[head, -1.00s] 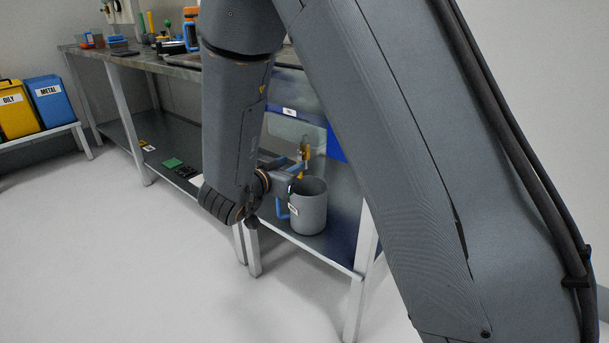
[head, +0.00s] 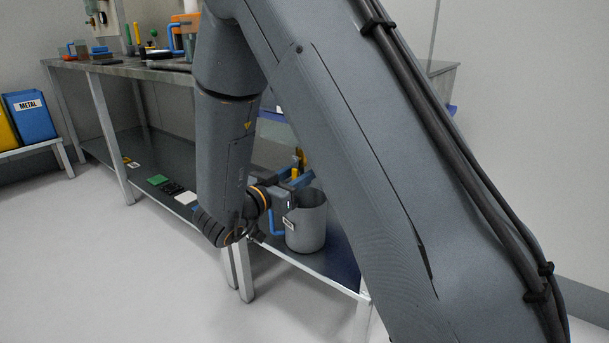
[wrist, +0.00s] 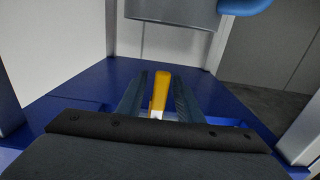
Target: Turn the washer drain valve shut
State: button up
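A yellow lever (wrist: 159,92), which looks like the drain valve's handle, stands between my gripper's two dark fingers in the wrist view. My gripper (wrist: 158,94) is open, with narrow gaps showing on both sides of the lever. In the head view my gripper (head: 292,182) is small and partly hidden by my arm, beside a yellow-orange part at the jug's far side. The valve body and the lever's base are hidden, so I cannot tell the valve's position.
Bench legs (head: 108,135) stand nearby. A blue METAL bin (head: 30,118) is at left. The floor is clear.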

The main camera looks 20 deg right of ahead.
jog(key=shift+w+d, duration=0.4)
jog(key=shift+d, duration=0.15)
grip_shut()
